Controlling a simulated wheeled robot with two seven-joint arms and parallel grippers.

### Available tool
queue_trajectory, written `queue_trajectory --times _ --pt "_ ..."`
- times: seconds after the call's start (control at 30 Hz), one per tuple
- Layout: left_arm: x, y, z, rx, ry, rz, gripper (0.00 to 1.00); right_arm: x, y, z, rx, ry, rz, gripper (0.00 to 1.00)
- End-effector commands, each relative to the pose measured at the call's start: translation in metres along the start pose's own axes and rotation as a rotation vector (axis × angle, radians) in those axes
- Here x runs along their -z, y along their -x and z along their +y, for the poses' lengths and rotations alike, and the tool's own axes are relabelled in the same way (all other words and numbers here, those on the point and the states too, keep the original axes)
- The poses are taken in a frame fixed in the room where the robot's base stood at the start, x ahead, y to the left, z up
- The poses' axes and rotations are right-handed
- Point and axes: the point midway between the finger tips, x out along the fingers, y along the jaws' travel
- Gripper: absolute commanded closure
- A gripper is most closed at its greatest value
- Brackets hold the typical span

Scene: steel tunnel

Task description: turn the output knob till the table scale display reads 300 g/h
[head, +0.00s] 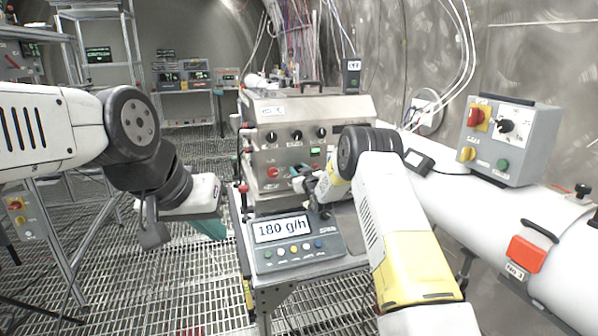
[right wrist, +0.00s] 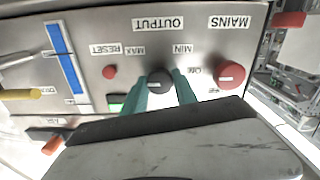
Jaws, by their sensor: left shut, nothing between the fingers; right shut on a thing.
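The table scale (head: 310,255) stands on a small table in front of the steel machine, and its display (head: 282,228) reads 180 g/h. In the right wrist view, the black output knob (right wrist: 158,77) sits below the OUTPUT label, between the MAX and MIN labels, on the upside-down panel. My right gripper (right wrist: 161,88) is shut on the knob, with a teal finger on each side. In the head view, my right arm mostly hides the knob. My left gripper (head: 209,229) is shut and empty, low and left of the scale.
The steel machine (head: 318,108) has several black knobs on its upper front. Near the output knob are a red MAINS knob (right wrist: 231,75) and a red reset button (right wrist: 109,72). A control box (head: 510,140) sits on the white pipe (head: 475,205) at right.

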Motion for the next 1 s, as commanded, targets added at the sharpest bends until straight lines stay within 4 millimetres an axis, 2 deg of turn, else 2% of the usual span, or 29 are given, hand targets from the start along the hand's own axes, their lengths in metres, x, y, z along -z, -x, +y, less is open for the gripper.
queue_trajectory --times 0.27,1.0 --pt "0.0000 0.0000 0.0000 0.000 0.000 0.000 1.00 -0.0006 0.0003 0.0012 -0.002 -0.135 -0.001 1.00" --pt "0.0000 0.0000 0.0000 0.000 0.000 0.000 1.00 -0.0010 0.0003 0.0019 -0.002 -0.792 0.000 1.00"
